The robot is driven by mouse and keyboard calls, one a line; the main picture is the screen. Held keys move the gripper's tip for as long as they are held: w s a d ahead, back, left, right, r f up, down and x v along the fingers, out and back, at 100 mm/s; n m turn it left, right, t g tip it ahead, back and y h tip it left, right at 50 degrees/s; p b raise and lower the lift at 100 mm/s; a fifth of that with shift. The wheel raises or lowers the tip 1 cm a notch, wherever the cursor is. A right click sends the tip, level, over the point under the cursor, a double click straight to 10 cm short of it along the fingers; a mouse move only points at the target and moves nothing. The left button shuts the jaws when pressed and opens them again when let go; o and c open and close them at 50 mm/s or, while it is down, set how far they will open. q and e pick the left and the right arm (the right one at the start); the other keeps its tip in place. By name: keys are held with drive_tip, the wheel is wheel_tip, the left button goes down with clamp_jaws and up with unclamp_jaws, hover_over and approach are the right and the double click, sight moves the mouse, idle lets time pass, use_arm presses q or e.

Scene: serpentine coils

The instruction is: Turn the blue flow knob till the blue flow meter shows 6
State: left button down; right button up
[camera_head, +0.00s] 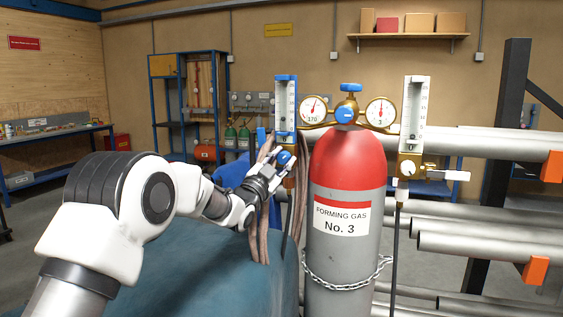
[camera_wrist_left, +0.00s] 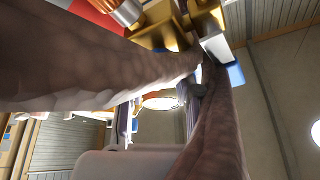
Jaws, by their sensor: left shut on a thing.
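The blue flow meter (camera_head: 286,99) is an upright tube in a blue frame, left of the red-topped gas cylinder. Its scale is too small to read. The blue flow knob (camera_head: 284,157) sits below it on a brass body. My left gripper (camera_head: 279,164) reaches the knob from the left and is shut on it; the fingertips are small and partly hidden. In the left wrist view, thick brown hoses (camera_wrist_left: 90,62) cover much of the picture, and the knob's grip is not clear there. My right gripper is not in view.
Brown hoses (camera_head: 262,205) hang close around my left gripper. The forming gas cylinder (camera_head: 345,262) stands chained at centre, with two round gauges. A white flow meter (camera_head: 414,110) with a white knob is on its right. Steel pipes (camera_head: 470,242) lie on a rack at right.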

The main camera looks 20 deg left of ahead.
use_arm(q)
drive_tip(key=shift+a+r, duration=0.1)
drive_tip(key=shift+r, duration=0.15)
drive_tip(key=c, duration=0.8)
unclamp_jaws()
drive_tip(key=shift+w+f, duration=0.2)
drive_tip(key=shift+f, duration=0.1)
drive_tip(key=shift+s, duration=0.1)
drive_tip(key=v, duration=1.1)
drive_tip(key=shift+s+f, duration=0.25)
drive_tip(key=shift+s, duration=0.05)
drive_tip(key=shift+a+r, duration=0.1)
